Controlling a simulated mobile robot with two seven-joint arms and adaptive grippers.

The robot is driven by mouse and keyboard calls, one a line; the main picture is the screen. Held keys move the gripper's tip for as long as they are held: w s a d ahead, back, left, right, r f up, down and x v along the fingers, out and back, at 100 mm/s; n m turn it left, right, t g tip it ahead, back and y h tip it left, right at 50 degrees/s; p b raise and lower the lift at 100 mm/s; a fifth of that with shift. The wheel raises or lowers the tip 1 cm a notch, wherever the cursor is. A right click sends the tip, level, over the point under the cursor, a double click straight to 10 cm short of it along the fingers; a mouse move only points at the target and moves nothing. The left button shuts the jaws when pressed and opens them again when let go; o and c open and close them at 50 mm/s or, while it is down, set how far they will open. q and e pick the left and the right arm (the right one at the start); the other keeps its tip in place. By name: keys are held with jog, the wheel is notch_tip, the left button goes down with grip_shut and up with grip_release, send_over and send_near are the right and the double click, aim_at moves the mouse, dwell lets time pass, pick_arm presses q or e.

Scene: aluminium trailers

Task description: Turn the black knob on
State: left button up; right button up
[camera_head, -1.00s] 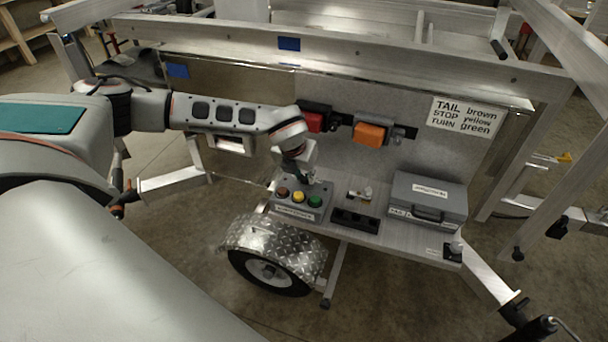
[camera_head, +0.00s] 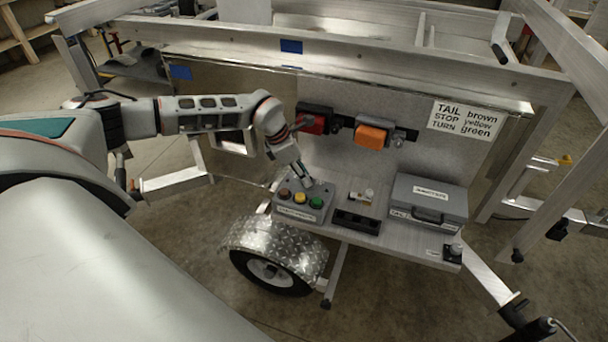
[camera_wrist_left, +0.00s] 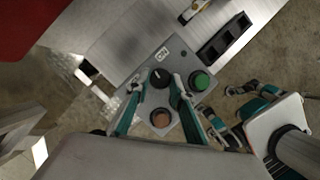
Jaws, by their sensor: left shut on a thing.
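The grey control box (camera_head: 293,214) sits on the trailer's side shelf, with brown, yellow and green buttons along its front. My left gripper (camera_head: 305,182) reaches down over the back of the box. In the left wrist view, the black knob (camera_wrist_left: 160,78) with a white line on it lies between the fingertips of my left gripper (camera_wrist_left: 157,85), which are shut on it. The green button (camera_wrist_left: 200,81) and brown button (camera_wrist_left: 160,118) are beside the fingers; the yellow one is hidden there. My right gripper (camera_wrist_left: 222,103) shows at the right of the wrist view, apart from the box, its fingers spread.
A black socket strip (camera_head: 357,221) and a grey case (camera_head: 428,200) stand right of the box. Red (camera_head: 313,122) and orange (camera_head: 371,134) lamps are on the panel behind. A wheel fender (camera_head: 275,240) is below the shelf.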

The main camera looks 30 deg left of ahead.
pick_arm(q)
jog(key=m, duration=0.1)
jog(key=m+g, duration=0.1)
jog(key=m, duration=0.1)
jog(key=shift+w+a+f+m+h, duration=0.1)
jog(key=shift+a+m+h, duration=0.05)
jog(key=shift+m+h, duration=0.2)
jog(key=shift+w+m+g+h+b, duration=0.1)
jog(key=shift+m+g+h+b, duration=0.15)
jog(key=shift+m+g+b, duration=0.9)
jog(key=shift+m+t+p, duration=0.4)
jog(key=shift+m+t, duration=0.05)
jog(key=shift+m, duration=0.05)
jog(key=o, duration=1.1)
jog(key=v, duration=1.2)
jog(key=shift+a, duration=0.15)
